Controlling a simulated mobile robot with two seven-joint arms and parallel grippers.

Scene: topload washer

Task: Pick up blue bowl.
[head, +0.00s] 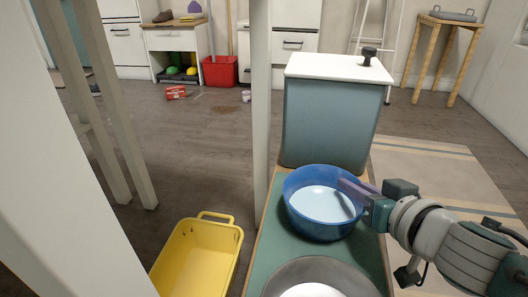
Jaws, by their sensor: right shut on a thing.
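The blue bowl (314,228) stands upright at the green surface in the lower middle of the head view; its inside looks pale. My right gripper (356,192) reaches in from the right and is shut on the bowl's right rim, with a finger inside the bowl. The other finger is hard to make out. I cannot tell whether the bowl is raised off the surface. My left gripper is not in view.
A grey round dish (283,279) is in front of the bowl on the green surface (270,233). A blue-grey cabinet with a white top (325,125) stands behind. A yellow tub (182,262) is at lower left. A white post (261,120) rises left of the cabinet.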

